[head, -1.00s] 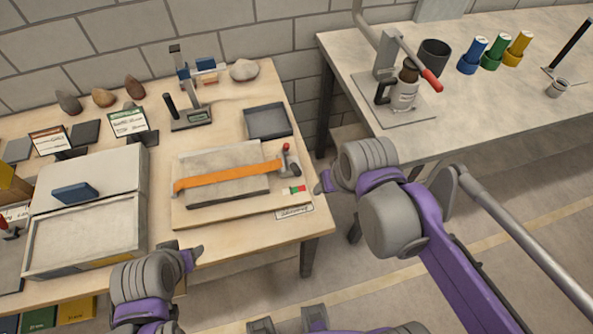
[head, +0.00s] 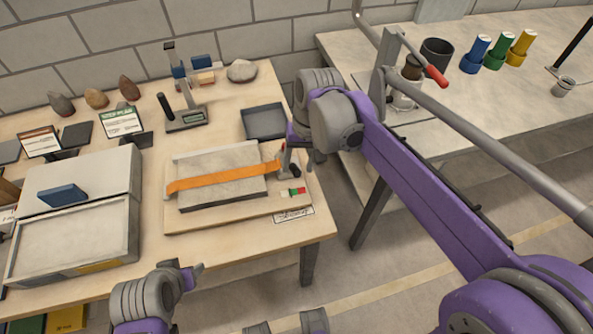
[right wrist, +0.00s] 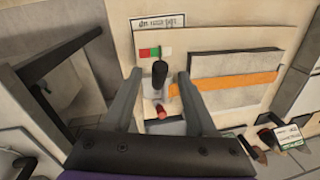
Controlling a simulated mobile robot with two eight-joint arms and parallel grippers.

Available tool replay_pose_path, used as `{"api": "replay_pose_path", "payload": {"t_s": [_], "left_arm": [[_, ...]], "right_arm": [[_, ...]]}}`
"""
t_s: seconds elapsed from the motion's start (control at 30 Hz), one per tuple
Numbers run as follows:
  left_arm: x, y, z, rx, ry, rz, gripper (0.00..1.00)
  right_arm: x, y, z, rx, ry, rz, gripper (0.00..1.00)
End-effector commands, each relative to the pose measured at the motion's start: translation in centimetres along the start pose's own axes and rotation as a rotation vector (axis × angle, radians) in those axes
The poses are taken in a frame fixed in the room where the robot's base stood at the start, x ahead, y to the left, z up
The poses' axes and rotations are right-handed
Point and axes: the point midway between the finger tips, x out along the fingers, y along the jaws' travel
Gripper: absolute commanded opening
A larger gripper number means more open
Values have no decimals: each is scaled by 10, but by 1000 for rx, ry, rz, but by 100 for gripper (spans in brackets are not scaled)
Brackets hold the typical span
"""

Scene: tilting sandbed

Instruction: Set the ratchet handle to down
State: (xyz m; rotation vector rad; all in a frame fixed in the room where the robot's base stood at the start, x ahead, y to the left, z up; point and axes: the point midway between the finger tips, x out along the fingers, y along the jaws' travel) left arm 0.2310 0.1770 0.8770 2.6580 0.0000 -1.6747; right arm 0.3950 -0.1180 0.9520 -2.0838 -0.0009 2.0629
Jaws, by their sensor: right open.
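The ratchet (head: 284,160) sits at the right end of an orange strap (head: 220,179), which crosses a grey slab (head: 195,160) on a wooden board (head: 190,221). Its black-gripped handle (right wrist: 159,73) and a red knob (right wrist: 161,110) show in the right wrist view. My right gripper (right wrist: 159,75) is open, with one finger on each side of the handle; I cannot tell whether they touch it. In the head view the right gripper (head: 290,146) partly covers the ratchet. My left gripper (head: 197,271) is low at the table's front edge, away from the ratchet; its jaw opening is unclear.
A red, white and green label (head: 293,191) lies beside the ratchet. A dark tray (head: 264,122) stands behind it. A lidded box (head: 70,240) is at left. A second table (head: 470,125) at right carries a red-handled press and coloured cylinders.

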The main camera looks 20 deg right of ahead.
Motion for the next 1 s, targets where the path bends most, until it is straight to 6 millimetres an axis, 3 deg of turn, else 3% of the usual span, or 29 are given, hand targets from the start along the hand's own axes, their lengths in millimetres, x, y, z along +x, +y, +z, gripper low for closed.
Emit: {"api": "replay_pose_path", "payload": {"t_s": [0.2, 0.57, 0.9, 1.0], "left_arm": [[3, 0, 2, 0, -1, 0, 57], [3, 0, 2, 0, -1, 0, 57], [3, 0, 2, 0, -1, 0, 57], [3, 0, 2, 0, -1, 0, 57]], "right_arm": [[28, 0, 0, 0, 0, 0, 57], [34, 0, 0, 0, 1, 0, 57], [34, 0, 0, 0, 1, 0, 0], [33, 0, 0, 0, 1, 0, 0]]}}
